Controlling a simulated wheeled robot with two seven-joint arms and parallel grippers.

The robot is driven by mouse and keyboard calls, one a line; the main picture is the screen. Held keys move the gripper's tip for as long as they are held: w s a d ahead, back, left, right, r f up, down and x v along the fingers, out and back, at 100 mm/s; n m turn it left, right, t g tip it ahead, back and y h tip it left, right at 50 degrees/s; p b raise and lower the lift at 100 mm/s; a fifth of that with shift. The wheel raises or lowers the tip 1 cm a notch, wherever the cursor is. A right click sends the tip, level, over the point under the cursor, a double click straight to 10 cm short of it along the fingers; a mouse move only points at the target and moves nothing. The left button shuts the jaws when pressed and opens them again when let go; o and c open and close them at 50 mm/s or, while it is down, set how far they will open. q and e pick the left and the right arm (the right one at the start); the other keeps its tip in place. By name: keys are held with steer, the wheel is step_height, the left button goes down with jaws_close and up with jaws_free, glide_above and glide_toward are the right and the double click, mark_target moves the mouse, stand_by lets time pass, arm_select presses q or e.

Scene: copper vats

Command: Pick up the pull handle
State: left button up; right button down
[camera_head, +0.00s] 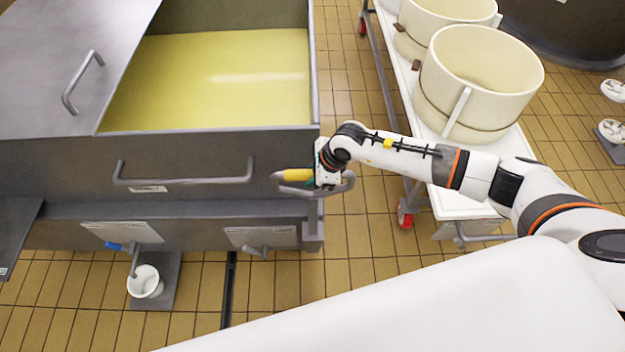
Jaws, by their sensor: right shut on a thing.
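My right gripper (322,177) comes in from the right and is shut on the handle. The gripper hides the middle of the handle, and its grey ends show on both sides. I cannot tell whether the handle touches the vat wall behind it. My left gripper is out of view.
The grey vat (60,160) holds yellow liquid (215,75) and has a fixed front bar (185,181). A white cart (462,200) with cream tubs (480,75) stands at right, beneath my right arm. A white cup (145,281) is at lower left. Tiled floor shows between vat and cart.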

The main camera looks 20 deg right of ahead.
step_height(320, 180, up, 21)
steer(key=b, duration=0.4)
steer(key=shift+f, duration=0.15)
stand_by(0.5)
